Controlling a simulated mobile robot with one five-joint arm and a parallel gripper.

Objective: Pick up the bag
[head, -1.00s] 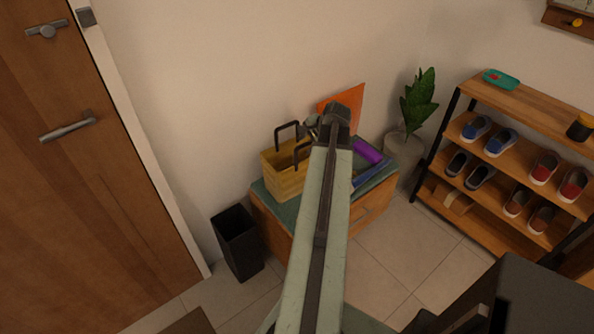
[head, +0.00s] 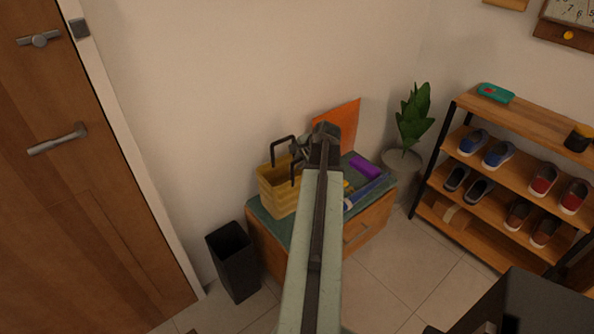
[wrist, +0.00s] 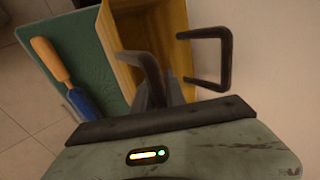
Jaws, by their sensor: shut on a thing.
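The yellow bag (head: 277,192) with two dark handles stands upright on the green top of a low wooden cabinet, near the wall. In the wrist view the bag (wrist: 150,35) is open at the top, right in front of my gripper. My gripper (head: 301,150) is at the bag's near handle, on its right side. In the wrist view my gripper (wrist: 163,92) is shut on that handle, its fingers partly hidden behind the wrist. The other handle stands free to the right in that view.
The cabinet (head: 362,232) also holds a purple item (head: 364,167), a blue item (head: 366,191) and an orange panel (head: 337,120). A black bin (head: 233,262) stands at left, a potted plant (head: 414,120) and a shoe rack (head: 500,175) at right.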

